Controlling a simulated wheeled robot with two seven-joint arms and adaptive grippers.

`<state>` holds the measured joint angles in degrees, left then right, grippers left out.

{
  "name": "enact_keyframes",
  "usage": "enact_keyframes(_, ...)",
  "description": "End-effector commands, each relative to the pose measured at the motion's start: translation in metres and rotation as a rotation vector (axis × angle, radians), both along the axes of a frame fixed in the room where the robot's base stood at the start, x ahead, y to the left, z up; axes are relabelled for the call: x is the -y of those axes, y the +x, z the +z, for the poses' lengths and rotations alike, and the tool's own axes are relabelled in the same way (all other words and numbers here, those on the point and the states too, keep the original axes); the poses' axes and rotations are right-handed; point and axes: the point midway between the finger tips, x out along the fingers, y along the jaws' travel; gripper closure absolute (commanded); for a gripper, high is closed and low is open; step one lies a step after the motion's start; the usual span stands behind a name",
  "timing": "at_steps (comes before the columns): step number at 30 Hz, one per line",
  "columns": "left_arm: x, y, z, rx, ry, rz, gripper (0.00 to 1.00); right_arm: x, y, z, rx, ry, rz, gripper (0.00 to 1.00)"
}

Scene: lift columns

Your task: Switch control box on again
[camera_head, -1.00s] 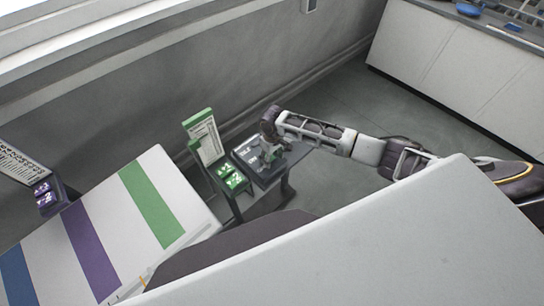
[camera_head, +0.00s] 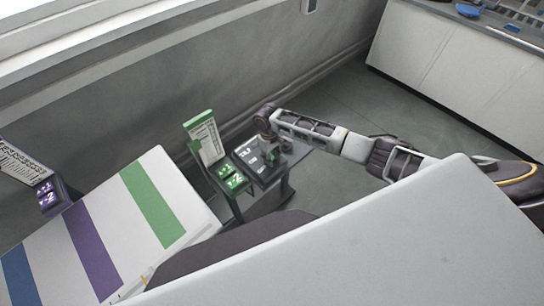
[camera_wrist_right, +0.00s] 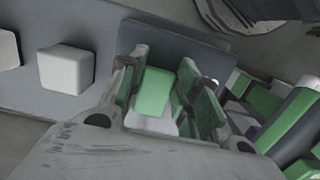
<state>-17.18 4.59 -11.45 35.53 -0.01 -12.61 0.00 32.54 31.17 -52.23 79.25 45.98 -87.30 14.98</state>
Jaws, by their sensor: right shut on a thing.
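The control box (camera_head: 244,151) is a dark grey panel with white markings, on a small dark stand by the wall. My right gripper (camera_head: 272,155) reaches down onto its right part in the head view. In the right wrist view, my right gripper (camera_wrist_right: 167,92) has its green-padded fingers on both sides of a green block-shaped piece (camera_wrist_right: 153,92) and is shut on it. The piece's lower end is hidden, so I cannot tell its switch position. My left gripper is not in view.
White cubes (camera_wrist_right: 66,70) stand on the grey surface in the right wrist view. A green-framed sign (camera_head: 205,138) and a lit green display (camera_head: 231,177) stand left of the box. A striped white surface (camera_head: 118,215) lies at left. Open floor (camera_head: 345,115) lies right.

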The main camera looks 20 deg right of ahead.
Motion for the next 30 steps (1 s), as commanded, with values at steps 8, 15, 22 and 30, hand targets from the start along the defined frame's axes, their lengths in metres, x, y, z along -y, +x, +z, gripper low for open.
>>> enact_keyframes(8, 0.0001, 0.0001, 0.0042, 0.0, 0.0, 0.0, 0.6, -0.0005, 0.0037, 0.0023, -0.077, -0.029, -0.003, 0.92)
enact_keyframes(15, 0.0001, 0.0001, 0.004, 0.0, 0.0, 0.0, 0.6, -0.0008, 0.0057, 0.0032, -0.142, -0.054, -0.003, 0.92)
enact_keyframes(22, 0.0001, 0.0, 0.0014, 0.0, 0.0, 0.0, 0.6, -0.0016, 0.0077, 0.0038, -0.205, -0.077, -0.002, 0.92)
enact_keyframes(30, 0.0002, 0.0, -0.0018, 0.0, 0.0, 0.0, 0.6, -0.0022, 0.0089, 0.0057, -0.267, -0.098, -0.001, 0.92)
